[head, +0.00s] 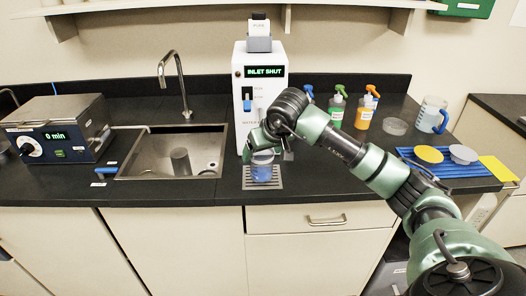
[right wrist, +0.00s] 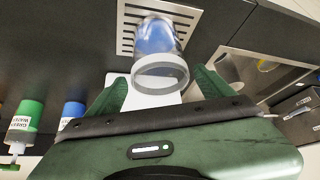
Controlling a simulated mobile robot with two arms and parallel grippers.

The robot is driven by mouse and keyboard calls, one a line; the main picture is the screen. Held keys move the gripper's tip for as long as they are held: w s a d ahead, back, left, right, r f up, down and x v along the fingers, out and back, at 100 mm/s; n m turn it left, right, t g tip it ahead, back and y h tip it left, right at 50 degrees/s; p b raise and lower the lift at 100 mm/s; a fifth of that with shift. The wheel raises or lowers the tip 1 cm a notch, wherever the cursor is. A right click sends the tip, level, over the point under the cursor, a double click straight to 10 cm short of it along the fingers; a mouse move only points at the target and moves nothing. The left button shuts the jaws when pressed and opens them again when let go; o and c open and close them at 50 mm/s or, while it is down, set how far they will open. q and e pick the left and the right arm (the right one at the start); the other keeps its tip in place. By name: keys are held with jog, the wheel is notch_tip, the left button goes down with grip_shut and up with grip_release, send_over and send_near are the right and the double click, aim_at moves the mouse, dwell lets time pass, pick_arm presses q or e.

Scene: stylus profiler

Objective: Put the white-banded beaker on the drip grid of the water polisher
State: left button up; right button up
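The beaker (head: 262,168), clear with a pale band near its rim and blue lower down, stands upright on the slotted metal drip grid (head: 276,184) in front of the water polisher (head: 240,100). In the right wrist view the beaker (right wrist: 157,42) stands on the grid (right wrist: 194,18). My right gripper (head: 262,148) is just above and behind the beaker in the head view. In the wrist view its two fingers (right wrist: 160,88) are spread, with visible gaps to the beaker's rim between and beyond them. The polisher's display reads INLET SHUT. My left gripper is not in view.
A sink (head: 150,160) with a grey cylinder (head: 180,162) in it lies to the left. Spray bottles (head: 364,112), a clear dish (head: 395,126), a blue-handled jug (head: 430,114) and a blue mat (head: 452,170) stand to the right. A timer box (head: 62,130) is at far left.

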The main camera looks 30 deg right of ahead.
jog(key=b+v, duration=0.1)
jog(key=v, duration=1.1)
jog(key=shift+r, duration=0.25)
jog(key=shift+a+f, duration=0.1)
